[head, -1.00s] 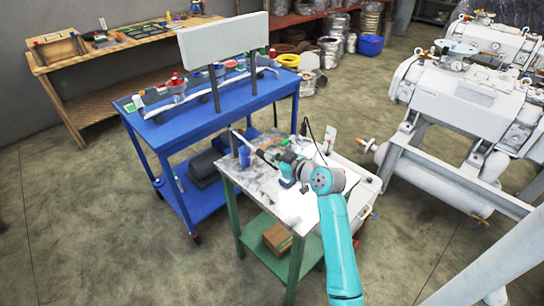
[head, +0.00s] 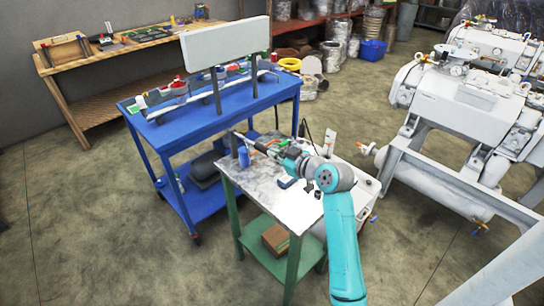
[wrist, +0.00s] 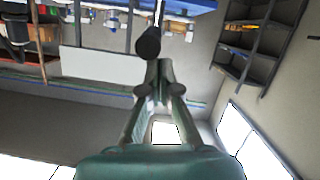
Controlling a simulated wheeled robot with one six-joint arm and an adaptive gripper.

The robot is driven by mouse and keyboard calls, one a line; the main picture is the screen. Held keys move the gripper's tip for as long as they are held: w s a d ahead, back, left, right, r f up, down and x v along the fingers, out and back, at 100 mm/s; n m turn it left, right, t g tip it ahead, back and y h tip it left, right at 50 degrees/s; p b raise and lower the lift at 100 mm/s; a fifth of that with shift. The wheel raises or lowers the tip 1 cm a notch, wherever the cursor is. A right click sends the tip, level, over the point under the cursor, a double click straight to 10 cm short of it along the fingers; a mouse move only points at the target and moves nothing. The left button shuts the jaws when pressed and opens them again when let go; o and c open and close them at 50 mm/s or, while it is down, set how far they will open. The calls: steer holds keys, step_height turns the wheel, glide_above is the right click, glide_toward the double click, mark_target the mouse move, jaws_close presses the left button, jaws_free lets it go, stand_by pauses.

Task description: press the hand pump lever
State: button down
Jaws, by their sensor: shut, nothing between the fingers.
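My gripper (head: 257,146) reaches left over the small green-legged table (head: 300,207) in the head view. In the wrist view, its two fingers (wrist: 161,76) are closed together and empty. The hand pump lever's dark round end (wrist: 149,42) is just beyond the fingertips in the wrist view, with a thin rod (wrist: 158,13) behind it. I cannot tell whether the fingers touch it. In the head view the lever is small and partly hidden by my gripper. A blue cylinder (head: 243,157) stands on the table just below the gripper.
A blue cart (head: 213,118) with a white panel (head: 227,43) stands behind the table. White vacuum machines (head: 455,95) are at the right. A wooden bench (head: 62,68) is at the back left. The floor at the left is clear.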

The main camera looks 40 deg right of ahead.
steer(key=f+v, duration=0.1)
steer(key=v, duration=0.6)
steer(key=shift+s, duration=0.2)
steer(key=shift+r, duration=0.1)
stand_by(0.8)
steer(key=s+a+f+m+h, duration=0.2)
steer(key=s+a+f+m, duration=0.2)
steer(key=s+a+f, duration=1.05)
steer(key=s+a+r, duration=0.1)
steer(key=s+a, duration=0.2)
steer(key=s, duration=0.4)
steer(key=s+a+r+n+y, duration=0.1)
steer(key=s+a, duration=0.3)
steer(key=s, duration=0.4)
steer(key=s+a+r+y, duration=0.1)
steer(key=s+a+r, duration=0.1)
steer(key=s+a, duration=0.2)
steer(key=s, duration=0.3)
steer(key=shift+s+a+r+n, duration=0.25)
steer(key=shift+s+n, duration=0.15)
